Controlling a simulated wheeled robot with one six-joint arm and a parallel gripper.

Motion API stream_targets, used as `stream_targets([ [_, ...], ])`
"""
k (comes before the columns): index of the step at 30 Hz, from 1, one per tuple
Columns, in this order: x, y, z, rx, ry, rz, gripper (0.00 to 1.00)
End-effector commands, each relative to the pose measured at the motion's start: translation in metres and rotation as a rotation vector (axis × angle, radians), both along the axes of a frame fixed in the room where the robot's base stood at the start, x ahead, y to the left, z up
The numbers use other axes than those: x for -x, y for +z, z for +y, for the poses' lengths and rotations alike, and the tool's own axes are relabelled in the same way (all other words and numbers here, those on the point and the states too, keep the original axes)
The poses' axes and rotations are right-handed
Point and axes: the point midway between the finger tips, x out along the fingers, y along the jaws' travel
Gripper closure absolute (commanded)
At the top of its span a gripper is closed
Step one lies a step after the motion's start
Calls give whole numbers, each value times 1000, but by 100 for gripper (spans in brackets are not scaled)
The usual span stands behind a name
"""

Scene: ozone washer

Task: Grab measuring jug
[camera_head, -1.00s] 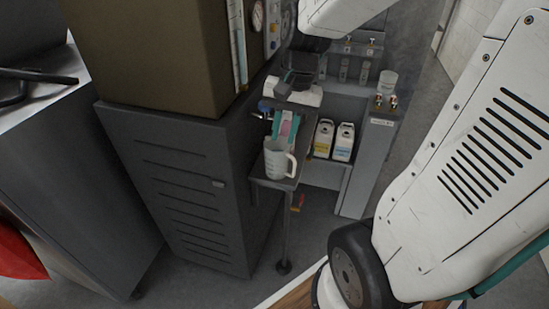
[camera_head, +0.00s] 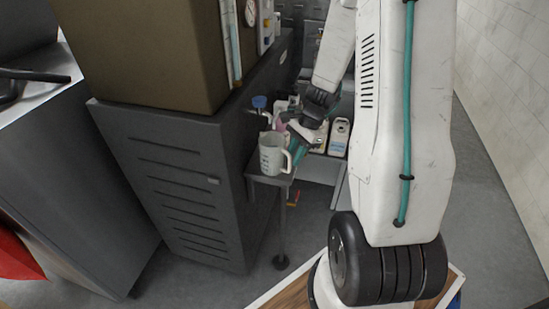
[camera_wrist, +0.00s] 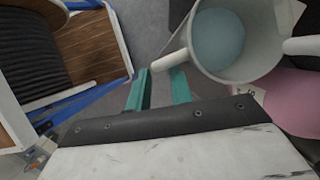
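The measuring jug (camera_head: 270,160) is pale and translucent and stands upright on a small metal side table (camera_head: 268,179), its handle on the right. In the wrist view the jug (camera_wrist: 222,42) is at the upper right, seen from above with a bluish inside. Its handle points down-left towards the fingertips. My gripper (camera_wrist: 160,74) has two teal fingers with a gap between them and nothing held. In the head view my gripper (camera_head: 299,153) is just right of the jug, partly hidden by my wrist.
A blue-topped tap (camera_head: 260,106) is close behind the jug. A pink item (camera_wrist: 278,98) lies right of my gripper in the wrist view. White bottles (camera_head: 339,137) stand behind, and a large grey cabinet (camera_head: 175,190) borders the table on the left.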

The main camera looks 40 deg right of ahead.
Motion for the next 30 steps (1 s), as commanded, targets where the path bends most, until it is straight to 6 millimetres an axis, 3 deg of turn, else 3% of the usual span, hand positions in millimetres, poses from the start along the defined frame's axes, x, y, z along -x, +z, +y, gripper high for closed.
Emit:
stream_targets([
  [3,1,-19,7,-2,2,4,78],
  [8,0,-31,12,0,0,1,78],
  [15,0,-32,13,1,1,0,78],
  [18,0,-32,13,1,1,0,100],
  [30,0,-32,13,0,1,0,100],
])
